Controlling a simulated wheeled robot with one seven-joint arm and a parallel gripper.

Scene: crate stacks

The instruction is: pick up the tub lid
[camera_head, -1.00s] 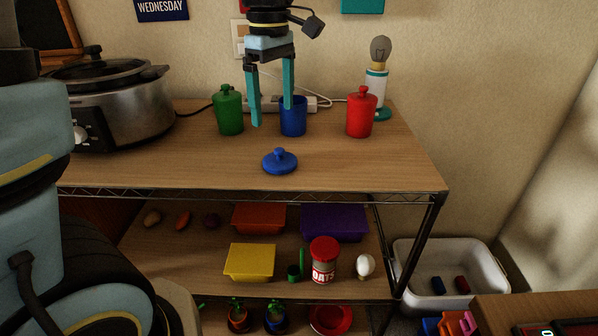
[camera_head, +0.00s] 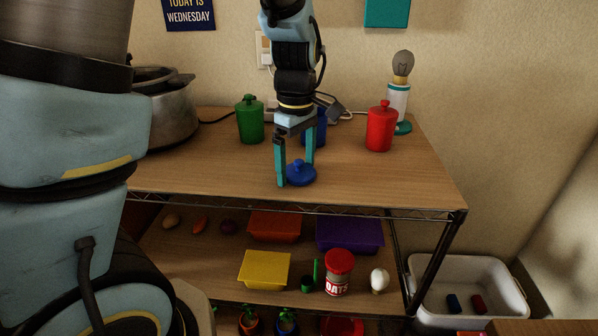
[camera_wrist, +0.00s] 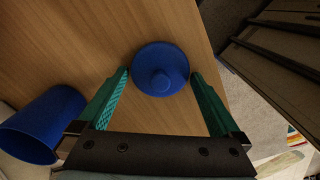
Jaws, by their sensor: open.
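The blue tub lid (camera_head: 300,173) with a round knob lies on the wooden shelf top near its front edge. It also shows in the wrist view (camera_wrist: 160,69), between and just beyond my fingertips. My gripper (camera_head: 296,170) is open, pointing down, with its teal fingers on either side of the lid; in the wrist view (camera_wrist: 158,74) nothing is held. I cannot tell whether the fingers touch the lid. The open blue tub (camera_wrist: 42,125) stands behind my gripper, mostly hidden by it in the head view (camera_head: 320,130).
A green lidded tub (camera_head: 250,122) stands at the back left, and a red lidded tub (camera_head: 380,130) at the back right beside a lamp (camera_head: 399,95). A metal cooker (camera_head: 172,115) is at the left.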

